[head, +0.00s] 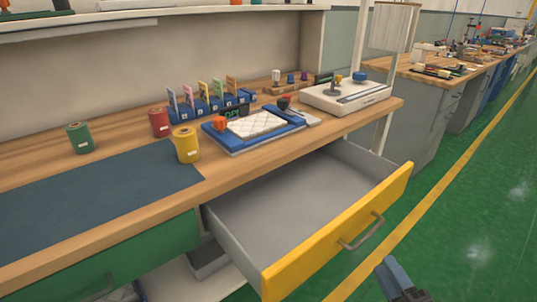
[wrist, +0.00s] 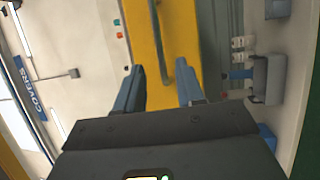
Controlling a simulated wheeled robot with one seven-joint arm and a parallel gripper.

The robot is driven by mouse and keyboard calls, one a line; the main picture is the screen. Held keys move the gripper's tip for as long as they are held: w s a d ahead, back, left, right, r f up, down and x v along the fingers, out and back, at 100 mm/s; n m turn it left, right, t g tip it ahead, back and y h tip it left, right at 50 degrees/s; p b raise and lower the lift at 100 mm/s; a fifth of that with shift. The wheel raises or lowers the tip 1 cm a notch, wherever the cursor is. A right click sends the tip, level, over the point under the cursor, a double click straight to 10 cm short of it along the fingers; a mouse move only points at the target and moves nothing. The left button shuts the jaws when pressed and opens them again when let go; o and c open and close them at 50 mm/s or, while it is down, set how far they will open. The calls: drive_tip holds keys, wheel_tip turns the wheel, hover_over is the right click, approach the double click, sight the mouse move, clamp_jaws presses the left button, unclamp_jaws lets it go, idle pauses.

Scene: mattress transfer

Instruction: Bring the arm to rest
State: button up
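My gripper (head: 402,280) shows at the bottom right of the head view, in front of the open drawer and apart from its handle (head: 361,232). In the wrist view its two blue-grey fingers (wrist: 160,88) stand apart with nothing held between them. The drawer (head: 300,195) has a yellow front, is pulled out and looks empty inside. Beyond the fingers in the wrist view is a yellow surface (wrist: 178,22) with a grey bar; I cannot tell how far away it is.
The wooden bench (head: 115,222) carries a blue tray (head: 233,147) with a white quilted pad (head: 255,124), several spools, a card rack (head: 208,107) and a white device (head: 345,94). Green floor (head: 470,215) is clear at the right. A COVERS sign (wrist: 30,92) shows in the wrist view.

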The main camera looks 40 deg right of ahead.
drive_tip(key=s+a+r+m+g+y+p, duration=0.1)
drive_tip(key=s+a+r+m+g+y, duration=0.1)
drive_tip(key=s+a+r+m, duration=0.4)
drive_tip(key=s+a+r+m+g+y+p, duration=0.1)
drive_tip(key=s+a+r+m+y, duration=0.4)
drive_tip(key=a+r, duration=0.5)
drive_tip(key=s+a+m+p, duration=0.1)
drive_tip(key=s+a+m, duration=0.1)
drive_tip(key=a, duration=0.3)
drive_tip(key=shift+s+a+g, duration=0.3)
drive_tip(key=shift+s+g, duration=0.1)
drive_tip(key=shift+s, duration=0.4)
